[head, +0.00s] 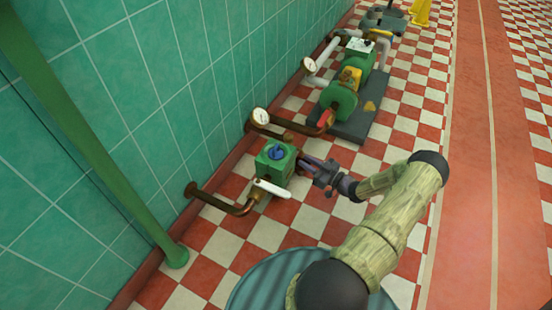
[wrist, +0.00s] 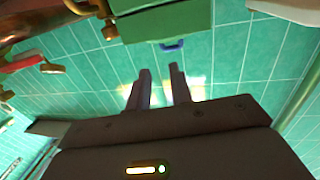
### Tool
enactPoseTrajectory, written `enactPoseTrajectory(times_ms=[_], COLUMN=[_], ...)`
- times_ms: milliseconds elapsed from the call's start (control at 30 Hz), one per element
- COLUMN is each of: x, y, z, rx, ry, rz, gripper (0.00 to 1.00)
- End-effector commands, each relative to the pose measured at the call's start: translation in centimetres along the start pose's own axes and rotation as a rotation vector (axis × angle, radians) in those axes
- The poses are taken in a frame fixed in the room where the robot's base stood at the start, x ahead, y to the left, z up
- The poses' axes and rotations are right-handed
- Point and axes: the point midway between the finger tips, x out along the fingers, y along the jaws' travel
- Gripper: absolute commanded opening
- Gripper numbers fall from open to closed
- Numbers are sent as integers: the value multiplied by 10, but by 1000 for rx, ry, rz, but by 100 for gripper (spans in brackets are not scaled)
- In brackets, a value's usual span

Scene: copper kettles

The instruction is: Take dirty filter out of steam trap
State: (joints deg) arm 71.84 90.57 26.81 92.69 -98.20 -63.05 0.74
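The steam trap, a green box-shaped body (head: 275,160) with a blue knob (head: 277,152) on top, sits low on a brown pipe near the tiled wall. In the wrist view the green body (wrist: 165,22) is at the top, with a blue loop (wrist: 172,46) at its lower edge. My gripper (head: 307,163) is just right of the trap in the head view. In the wrist view its two fingers (wrist: 160,75) are apart, with nothing between them; they point toward the green body. I cannot make out a dirty filter in either view.
A white-handled lever (head: 272,188) is on the pipe before the trap. A round gauge (head: 261,116) stands behind it. A green pump (head: 341,101) on a dark base is farther back. A green pole (head: 110,165) stands left. Checkered floor (head: 310,215) is clear to the right.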

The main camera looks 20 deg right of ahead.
Motion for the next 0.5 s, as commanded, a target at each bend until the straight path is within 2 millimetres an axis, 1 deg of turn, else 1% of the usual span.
enactPoseTrajectory(times_ms=[33,100,300,400,500], x=[10,22,54,60,62], y=[-1,-1,-1,-1,0], z=[4,4,4,2,0], rx=[0,0,0,0,0], ry=[1,1,1,-1,-1], rz=[-2,-3,-2,-1,-1], gripper=[22,22,22,22,22])
